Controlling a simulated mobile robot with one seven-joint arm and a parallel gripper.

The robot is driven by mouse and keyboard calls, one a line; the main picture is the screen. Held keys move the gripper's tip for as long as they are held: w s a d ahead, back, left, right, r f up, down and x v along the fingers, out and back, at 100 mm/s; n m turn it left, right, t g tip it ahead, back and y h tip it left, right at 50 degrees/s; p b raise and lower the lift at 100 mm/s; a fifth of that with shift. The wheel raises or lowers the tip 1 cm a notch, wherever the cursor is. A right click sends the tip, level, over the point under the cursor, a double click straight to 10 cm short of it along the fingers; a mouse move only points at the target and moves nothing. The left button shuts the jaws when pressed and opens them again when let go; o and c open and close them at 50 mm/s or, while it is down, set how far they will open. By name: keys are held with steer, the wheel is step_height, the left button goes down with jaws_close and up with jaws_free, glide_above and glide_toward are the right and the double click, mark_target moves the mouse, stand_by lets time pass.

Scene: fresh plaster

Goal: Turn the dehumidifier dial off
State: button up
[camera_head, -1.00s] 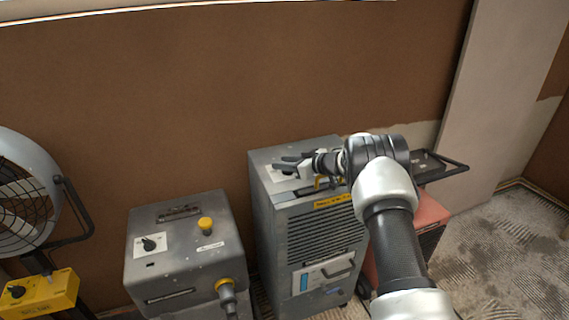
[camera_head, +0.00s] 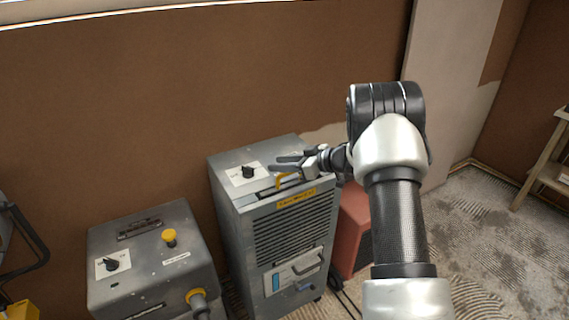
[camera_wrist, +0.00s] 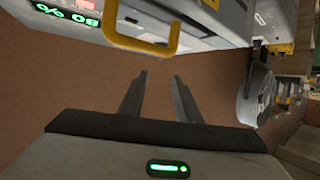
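The dehumidifier (camera_head: 230,220) is a tall grey metal cabinet with a louvred front. Its black dial (camera_head: 248,172) sits on a white plate on the top panel, and nothing covers it in the head view. My gripper (camera_head: 274,164) is to the right of the dial, above the top panel, with its fingers pointing left. The two fingers are apart with nothing between them; in the wrist view the open fingers (camera_wrist: 158,82) show a gap. A yellow handle (camera_head: 287,180) lies below the fingers, and it also shows large in the wrist view (camera_wrist: 140,45).
A lower grey box (camera_head: 150,262) with its own black dial (camera_head: 112,264), yellow knob (camera_head: 169,237) and plug stands at the left. A red unit (camera_head: 350,228) stands right of the dehumidifier. Brown wall is behind. A wooden shelf (camera_head: 545,165) is at far right.

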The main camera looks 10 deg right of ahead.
steer(key=shift+s+d+r, duration=0.2)
steer(key=shift+s+d, duration=0.2)
steer(key=shift+d, duration=0.05)
